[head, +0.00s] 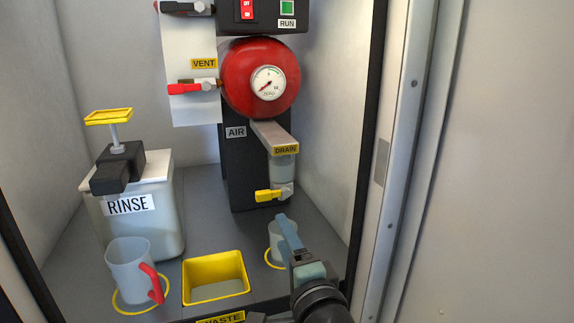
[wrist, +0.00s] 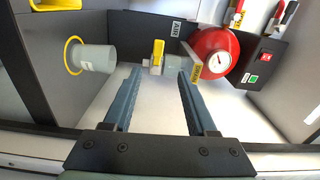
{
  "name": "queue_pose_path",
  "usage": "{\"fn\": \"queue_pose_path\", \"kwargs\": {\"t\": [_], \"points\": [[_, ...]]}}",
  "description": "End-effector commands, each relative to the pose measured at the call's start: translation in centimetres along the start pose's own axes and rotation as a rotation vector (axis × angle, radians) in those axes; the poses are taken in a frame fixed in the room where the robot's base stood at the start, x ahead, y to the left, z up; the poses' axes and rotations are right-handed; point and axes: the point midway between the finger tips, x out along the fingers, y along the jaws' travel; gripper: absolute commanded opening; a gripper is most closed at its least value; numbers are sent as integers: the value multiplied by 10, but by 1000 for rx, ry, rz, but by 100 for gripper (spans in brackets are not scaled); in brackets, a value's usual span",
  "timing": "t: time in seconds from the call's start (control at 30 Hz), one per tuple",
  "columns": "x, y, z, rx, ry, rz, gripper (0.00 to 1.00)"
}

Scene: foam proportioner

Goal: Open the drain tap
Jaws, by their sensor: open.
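The drain tap has a yellow lever (head: 268,196) on a pale valve below the DRAIN label (head: 286,150). In the head view the lever points left, roughly level. In the wrist view the yellow lever (wrist: 158,50) shows just beyond the fingertips, between their lines. My gripper (head: 286,222) is open and empty, in front of and below the tap, with a visible gap to it. The wrist view shows both blue fingers (wrist: 159,74) apart with nothing between them. In the head view one finger largely hides the other.
A clear cup (head: 276,238) stands on a yellow ring under the tap, partly behind my finger. A yellow waste bin (head: 215,268), a red-handled jug (head: 128,268) and the RINSE container (head: 160,222) are to the left. The red tank (head: 240,75) and red vent lever (head: 185,88) are above.

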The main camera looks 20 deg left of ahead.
Motion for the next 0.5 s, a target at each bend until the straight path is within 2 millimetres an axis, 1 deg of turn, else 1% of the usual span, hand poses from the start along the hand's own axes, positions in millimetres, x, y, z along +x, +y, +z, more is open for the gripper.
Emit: {"fn": "queue_pose_path", "kwargs": {"t": [0.07,0.17,0.27,0.37,0.5], "points": [[2,0,2,39,-11,10,57],[6,4,3,52,-16,13,57],[16,5,3,51,-17,12,57],[33,5,4,48,-16,11,57],[60,6,4,47,-16,11,57]]}}
